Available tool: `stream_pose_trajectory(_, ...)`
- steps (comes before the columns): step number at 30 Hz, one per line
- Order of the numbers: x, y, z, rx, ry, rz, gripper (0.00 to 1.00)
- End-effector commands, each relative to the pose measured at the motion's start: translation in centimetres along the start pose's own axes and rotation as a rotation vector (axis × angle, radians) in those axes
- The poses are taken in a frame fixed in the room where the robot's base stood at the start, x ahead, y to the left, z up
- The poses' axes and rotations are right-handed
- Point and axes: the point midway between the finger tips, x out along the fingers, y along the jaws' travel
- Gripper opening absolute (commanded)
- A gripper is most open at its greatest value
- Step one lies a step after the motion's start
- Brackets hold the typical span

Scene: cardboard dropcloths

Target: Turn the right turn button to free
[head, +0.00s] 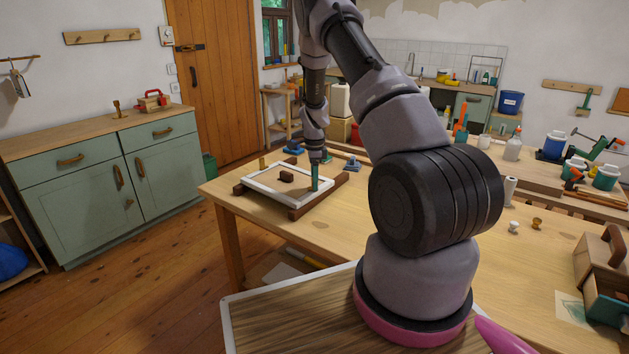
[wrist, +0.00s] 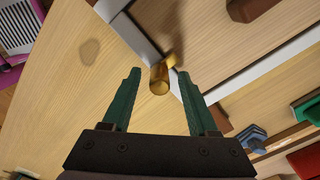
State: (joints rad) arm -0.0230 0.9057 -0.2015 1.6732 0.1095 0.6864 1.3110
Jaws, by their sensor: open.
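The white-framed panel (head: 262,190) lies flat on dark wooden battens (head: 311,205) on the table, with a dark block handle (head: 287,176) at its middle. In the head view my gripper (head: 315,177) points down at the panel's right side and hides that button. Another brass piece (head: 262,163) shows at the panel's far left edge.
Blue clamp-like things (head: 353,164) lie on the table just beyond the panel; a blue one (wrist: 255,138) and a green one (wrist: 308,110) show in the wrist view. Two small knobs (head: 514,227) stand further right.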

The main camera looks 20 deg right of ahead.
Motion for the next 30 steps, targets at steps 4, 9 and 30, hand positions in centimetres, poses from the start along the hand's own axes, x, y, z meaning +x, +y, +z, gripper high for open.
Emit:
stream_pose_trajectory(4, 0.01, -0.01, 0.0, 0.0, 0.0, 0.0, 0.59)
stream_pose_trajectory(9, -0.01, 0.0, 0.0, 0.0, 0.0, 0.0, 0.21)
stream_pose_trajectory(30, -0.04, -0.01, 0.0, -0.193, 0.0, 0.0, 0.0)
